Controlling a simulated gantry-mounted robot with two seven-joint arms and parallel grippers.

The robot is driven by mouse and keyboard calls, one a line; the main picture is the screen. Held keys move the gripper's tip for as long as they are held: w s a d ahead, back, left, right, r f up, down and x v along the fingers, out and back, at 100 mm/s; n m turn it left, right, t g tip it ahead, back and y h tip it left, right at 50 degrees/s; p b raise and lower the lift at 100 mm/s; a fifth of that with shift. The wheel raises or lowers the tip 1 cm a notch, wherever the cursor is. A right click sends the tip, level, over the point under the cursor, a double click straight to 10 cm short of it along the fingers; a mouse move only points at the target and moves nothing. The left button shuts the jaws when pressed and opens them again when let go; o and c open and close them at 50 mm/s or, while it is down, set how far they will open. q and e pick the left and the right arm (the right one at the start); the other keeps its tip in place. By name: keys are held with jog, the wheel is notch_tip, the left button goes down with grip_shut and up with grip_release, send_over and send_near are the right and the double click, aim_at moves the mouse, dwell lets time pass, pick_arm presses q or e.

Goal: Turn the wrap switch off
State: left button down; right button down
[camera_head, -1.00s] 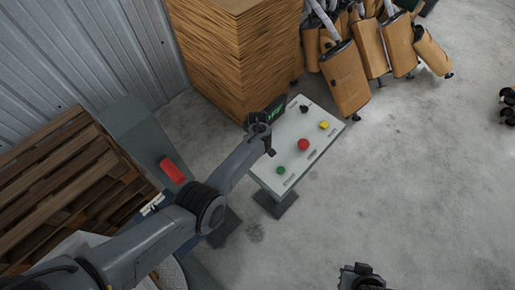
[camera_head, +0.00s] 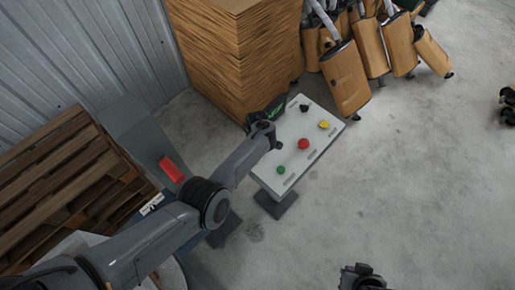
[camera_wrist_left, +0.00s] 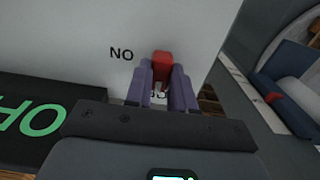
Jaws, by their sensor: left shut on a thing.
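A red switch handle (camera_wrist_left: 161,64), apparently the wrap switch, stands out from a pale panel face (camera_wrist_left: 60,45) in the left wrist view. My left gripper (camera_wrist_left: 162,76) is shut on it, one finger on each side. A label that reads "ON" upside down sits to the left of the handle. Another label between the fingers is mostly hidden. In the head view my left gripper (camera_head: 274,141) is at the left edge of the control panel (camera_head: 318,122), and the switch cannot be made out there. My right gripper (camera_head: 362,278) is at the bottom edge, away from the panel.
The panel top carries a green button (camera_head: 280,170), a red button (camera_head: 303,144), a yellow button (camera_head: 323,124) and a black knob (camera_head: 304,107). A dark display (camera_head: 275,110) with green letters stands at its far edge.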

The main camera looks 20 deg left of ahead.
pick_arm(q)
jog(key=c, duration=1)
grip_release()
jog(key=shift+o, duration=0.2)
notch_tip(320, 180, up, 11)
jog(key=p, duration=0.3)
jog(key=shift+p, duration=0.35)
jog(key=shift+f, duration=0.1)
